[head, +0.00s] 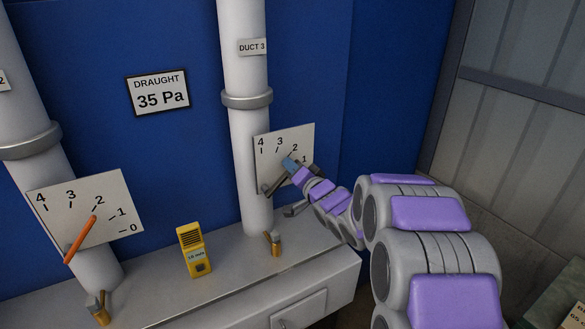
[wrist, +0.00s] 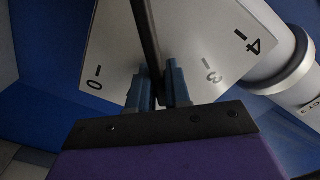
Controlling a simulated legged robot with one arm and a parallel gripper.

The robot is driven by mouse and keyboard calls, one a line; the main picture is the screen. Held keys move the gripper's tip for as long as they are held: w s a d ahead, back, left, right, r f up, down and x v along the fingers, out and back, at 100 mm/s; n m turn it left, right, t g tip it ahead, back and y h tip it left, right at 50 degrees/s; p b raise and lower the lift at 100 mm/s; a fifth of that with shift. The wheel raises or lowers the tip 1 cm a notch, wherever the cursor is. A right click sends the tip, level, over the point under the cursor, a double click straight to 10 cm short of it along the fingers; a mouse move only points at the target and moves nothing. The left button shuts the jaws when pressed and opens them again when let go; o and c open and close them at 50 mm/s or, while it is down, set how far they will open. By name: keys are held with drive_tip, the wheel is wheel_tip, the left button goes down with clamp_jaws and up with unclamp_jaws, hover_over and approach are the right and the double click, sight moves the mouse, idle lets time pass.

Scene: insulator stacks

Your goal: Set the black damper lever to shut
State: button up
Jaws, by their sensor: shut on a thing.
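The black damper lever (head: 271,186) is on the white dial plate (head: 266,150) of the duct marked DUCT 3. In the head view it is a short dark bar slanting to the lower left. My gripper (head: 290,164) is at the plate, its blue fingers partly covering the lever. In the wrist view the dark lever (wrist: 147,35) runs down between the two blue fingertips of my gripper (wrist: 157,85), which are shut on it. The wrist view shows the 0. The lever's exact reading is unclear.
Another dial (head: 120,195) with an orange lever (head: 80,240) is at the left. A yellow meter (head: 194,250) and brass valves (head: 273,243) stand on the grey cabinet top (head: 235,268). A sign (head: 158,92) reads DRAUGHT 35 Pa. A grey panelled wall is at the right.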

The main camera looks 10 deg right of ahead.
clamp_jaws()
drive_tip(key=shift+d+p, duration=0.15)
drive_tip(key=shift+p, duration=0.35)
drive_tip(key=p, duration=0.1)
drive_tip(key=m+p, duration=0.1)
drive_tip(key=p, duration=0.1)
drive_tip(key=shift+w+d+f+m, duration=0.15)
drive_tip(key=shift+d+f+m, duration=0.15)
wheel_tip(320, 180, down, 6)
drive_tip(key=d+m+p, duration=0.1)
drive_tip(key=m+p, duration=0.5)
drive_tip(key=p, duration=0.2)
drive_tip(key=shift+w+d+m, duration=0.25)
drive_tip(key=shift+d+m, duration=0.05)
drive_tip(key=shift+f, duration=0.15)
